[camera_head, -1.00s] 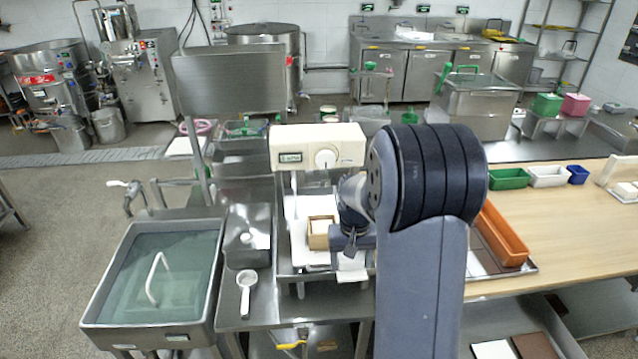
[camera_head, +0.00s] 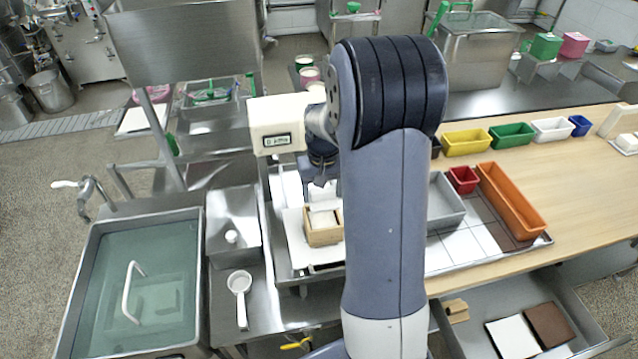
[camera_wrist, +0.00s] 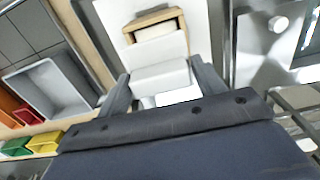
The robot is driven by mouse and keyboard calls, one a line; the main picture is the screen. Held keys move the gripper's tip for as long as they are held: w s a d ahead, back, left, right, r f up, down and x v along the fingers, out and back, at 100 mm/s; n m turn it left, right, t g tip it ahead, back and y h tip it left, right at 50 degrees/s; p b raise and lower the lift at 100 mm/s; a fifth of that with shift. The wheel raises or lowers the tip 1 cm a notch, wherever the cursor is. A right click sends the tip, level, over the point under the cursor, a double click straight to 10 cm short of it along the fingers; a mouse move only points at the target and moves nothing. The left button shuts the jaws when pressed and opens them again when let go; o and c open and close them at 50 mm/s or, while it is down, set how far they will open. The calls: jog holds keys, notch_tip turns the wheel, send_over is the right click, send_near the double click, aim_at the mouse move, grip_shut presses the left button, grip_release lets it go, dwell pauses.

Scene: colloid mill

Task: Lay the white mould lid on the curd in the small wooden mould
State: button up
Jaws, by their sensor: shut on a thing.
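The small wooden mould (camera_head: 322,239) stands on a white board on the steel stand. Pale curd (camera_wrist: 155,32) shows inside its wooden rim (camera_wrist: 152,16) in the wrist view. My gripper (camera_wrist: 160,75) is shut on the white mould lid (camera_wrist: 161,78), a white block between its two fingers. In the wrist view the lid appears apart from the rim, on the gripper's side of the mould. In the head view my gripper (camera_head: 319,182) is just behind and above the mould, pointing down. The lid cannot be made out clearly there, and my arm hides the area to the right.
A water-filled sink (camera_head: 140,290) is at left, with a white ladle (camera_head: 240,290) beside it. A cream scale-like box (camera_head: 277,125) is close behind my wrist. A grey tray (camera_head: 442,203), a red bin (camera_head: 464,180) and an orange bin (camera_head: 512,200) are at right.

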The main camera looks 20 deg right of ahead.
jog(key=shift+f+b, duration=1.9)
jog(key=shift+f, duration=0.8)
jog(key=shift+f+b, duration=0.6)
jog(key=shift+f, duration=0.1)
jog(key=o, duration=1.1)
jog(key=shift+s, duration=0.1)
jog(key=shift+o, duration=1)
